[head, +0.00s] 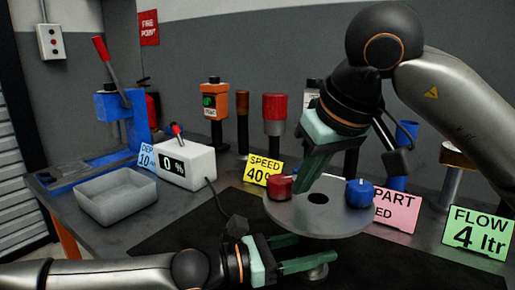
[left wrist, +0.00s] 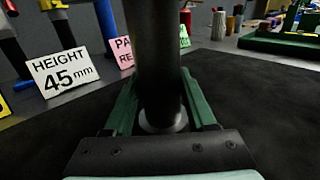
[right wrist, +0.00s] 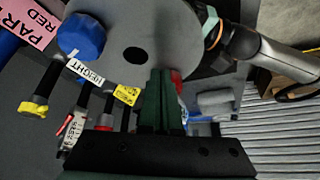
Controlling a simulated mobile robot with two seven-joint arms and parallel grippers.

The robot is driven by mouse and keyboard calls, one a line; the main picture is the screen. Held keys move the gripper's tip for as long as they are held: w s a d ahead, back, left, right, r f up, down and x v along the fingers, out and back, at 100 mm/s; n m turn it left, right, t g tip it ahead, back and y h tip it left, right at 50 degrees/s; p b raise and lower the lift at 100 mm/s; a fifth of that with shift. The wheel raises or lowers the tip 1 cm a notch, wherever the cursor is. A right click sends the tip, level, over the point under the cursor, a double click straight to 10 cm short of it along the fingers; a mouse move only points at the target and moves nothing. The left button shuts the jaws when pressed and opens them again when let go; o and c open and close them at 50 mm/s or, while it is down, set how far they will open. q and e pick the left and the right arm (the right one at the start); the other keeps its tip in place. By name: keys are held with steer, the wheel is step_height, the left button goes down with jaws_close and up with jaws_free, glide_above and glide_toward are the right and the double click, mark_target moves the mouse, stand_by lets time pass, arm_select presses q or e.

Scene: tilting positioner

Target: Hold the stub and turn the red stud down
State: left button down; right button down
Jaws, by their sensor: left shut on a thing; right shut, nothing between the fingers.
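A grey round disc (head: 335,222) with a dark hole carries a red stud (head: 279,187) on its left and a blue stud (head: 360,192) on its right. My left gripper (head: 308,252) is shut around the dark upright stub (left wrist: 158,60) below the disc. My right gripper (head: 302,188) is shut and empty, with its fingertips just right of the red stud in the head view. In the right wrist view, the right fingers (right wrist: 160,75) partly hide the red stud (right wrist: 177,80). I cannot tell whether they touch it.
A grey tray (head: 117,210) and a white counter box (head: 187,165) stand left of the disc. Sign cards line the back, including yellow (head: 262,171), pink (head: 395,213) and green (head: 477,233). A black mat (head: 190,240) lies below the disc.

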steer(key=shift+w+a, duration=0.2)
steer(key=shift+a, duration=0.05)
stand_by(0.6)
steer(key=shift+s+a, duration=0.15)
steer(key=shift+a, duration=0.05)
steer(key=shift+s+a, duration=0.25)
steer(key=shift+a, duration=0.15)
steer(key=shift+s+a, duration=0.15)
steer(key=shift+a, duration=0.45)
stand_by(0.4)
steer(key=shift+s, duration=0.15)
steer(key=shift+s+r, duration=0.15)
steer(key=shift+s, duration=0.05)
step_height(320, 180, up, 6)
steer(key=shift+d+f, duration=0.1)
stand_by(0.4)
